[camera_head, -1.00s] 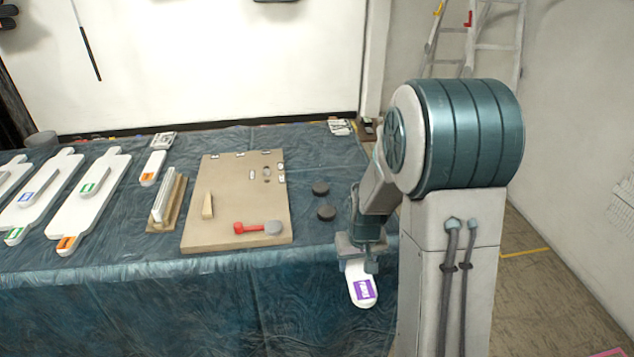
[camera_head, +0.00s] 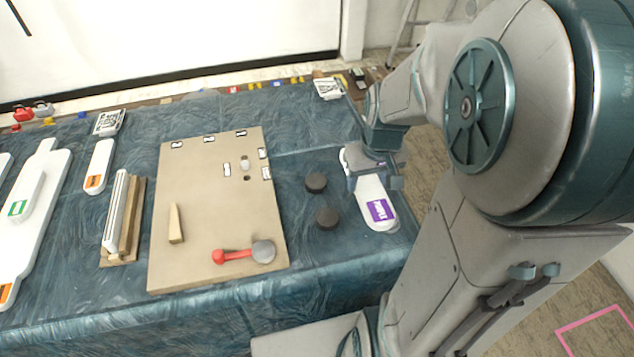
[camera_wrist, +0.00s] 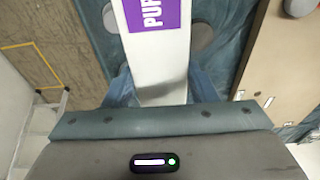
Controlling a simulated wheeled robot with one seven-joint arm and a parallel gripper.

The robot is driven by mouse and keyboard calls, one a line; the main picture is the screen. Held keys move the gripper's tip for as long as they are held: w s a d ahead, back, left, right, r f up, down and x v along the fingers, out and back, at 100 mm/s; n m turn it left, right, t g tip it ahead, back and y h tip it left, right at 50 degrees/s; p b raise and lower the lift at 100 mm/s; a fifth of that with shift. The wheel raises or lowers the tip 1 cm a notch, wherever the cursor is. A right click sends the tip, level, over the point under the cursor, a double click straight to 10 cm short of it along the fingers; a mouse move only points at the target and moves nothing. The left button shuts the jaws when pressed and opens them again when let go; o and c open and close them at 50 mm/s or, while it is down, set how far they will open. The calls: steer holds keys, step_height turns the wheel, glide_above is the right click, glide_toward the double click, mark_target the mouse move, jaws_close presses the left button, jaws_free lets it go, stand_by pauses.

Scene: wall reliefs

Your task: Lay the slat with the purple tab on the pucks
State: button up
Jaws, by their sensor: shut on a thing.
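The white slat with the purple tab (camera_head: 378,211) is in my gripper (camera_head: 376,172), near the right end of the table. Its tab end points toward the table's front edge. The wrist view shows the slat (camera_wrist: 160,68) running out from the jaws, with the purple tab (camera_wrist: 152,13) at the top edge. Two dark round pucks (camera_head: 316,182) (camera_head: 327,218) stand on the cloth just left of the slat, apart from it in the head view. I cannot tell how high the slat is above the cloth. The jaws partly hide its far end.
A tan board (camera_head: 205,215) with a red-handled tool (camera_head: 240,252) and a wooden wedge (camera_head: 176,223) lies left of the pucks. A wooden rack (camera_head: 126,220) and other white slats (camera_head: 99,166) lie farther left. A printed marker card (camera_head: 327,89) is at the back.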

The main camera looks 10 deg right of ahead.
steer(key=shift+w, duration=0.25)
steer(key=shift+w+a+f+p, duration=0.2)
steer(key=shift+w+a+f, duration=1.15)
steer(key=shift+f, duration=0.45)
steer(key=shift+w+a+f+p, duration=0.2)
steer(key=shift+w+a+f, duration=0.9)
steer(key=shift+w+f, duration=0.6)
steer(key=shift+w+a+f+p, duration=0.2)
steer(key=shift+w+a+f, duration=1.1)
steer(key=shift+f, duration=0.65)
steer(key=shift+f, duration=0.1)
steer(key=shift+f+b, duration=0.5)
steer(key=shift+b, duration=0.15)
steer(key=o, duration=1)
steer(key=shift+o, duration=0.2)
